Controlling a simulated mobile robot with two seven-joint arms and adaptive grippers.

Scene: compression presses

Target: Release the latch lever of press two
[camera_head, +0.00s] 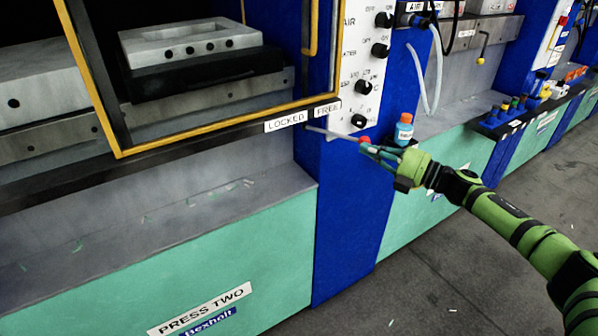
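The latch lever of press two is a thin grey rod (332,133) with a red knob (365,140) at its end. It sticks out to the right from below the "LOCKED" label (285,121) and the "FREE" label (328,109). My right gripper (372,149), green with dark fingers, is at the red knob, its fingertips overlapping the knob's lower side in the picture. Whether the fingers are closed on the knob is too small to tell. The "PRESS TWO" plate (206,308) is on the green front panel below. My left gripper is out of view.
A yellow-edged guard door frame (230,124) covers the press opening. A control panel with black knobs (359,121) is just above the lever. A blue bottle with an orange cap (404,130) stands right behind my gripper. Open floor lies at the lower right.

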